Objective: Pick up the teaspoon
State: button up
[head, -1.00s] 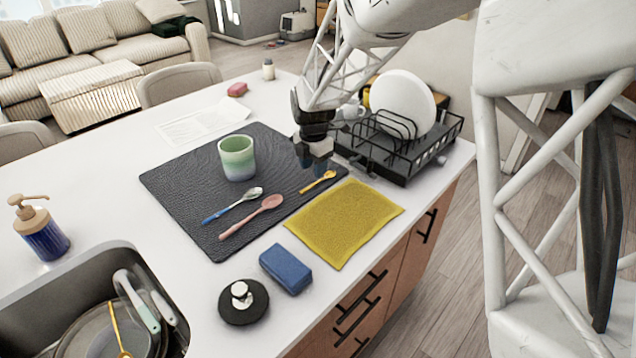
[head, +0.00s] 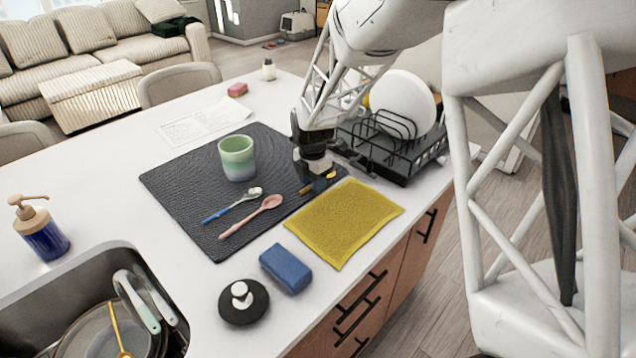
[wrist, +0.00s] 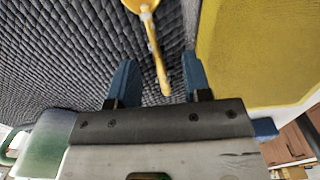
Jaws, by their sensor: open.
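The small yellow teaspoon (head: 331,175) lies on the dark textured mat (head: 180,182), near the mat's right corner. My gripper (head: 318,180) is low over it and hides its middle in the head view. In the wrist view the teaspoon's handle (wrist: 153,45) runs between the two open blue fingers of my gripper (wrist: 159,76), with its bowl beyond them at the top edge. The fingers stand apart from the handle on both sides. I cannot tell whether they touch the mat.
A black dish rack (head: 398,160) with a white plate (head: 403,103) stands close behind my gripper.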

dwell(0.3)
grip_shut()
jog(key=shift+r, duration=0.2)
jog(key=shift+r, duration=0.55)
notch_tip(320, 180, up, 2)
jog(key=shift+r, duration=0.1)
jog(key=s+d, duration=0.1)
jog(key=s, duration=0.4)
jog(key=s+d+r, duration=0.1)
jog(key=s, duration=0.4)
jog(key=s+d, duration=0.2)
jog(key=s, duration=0.3)
jog(key=shift+s+r, duration=0.15)
jog(key=shift+s, duration=0.1)
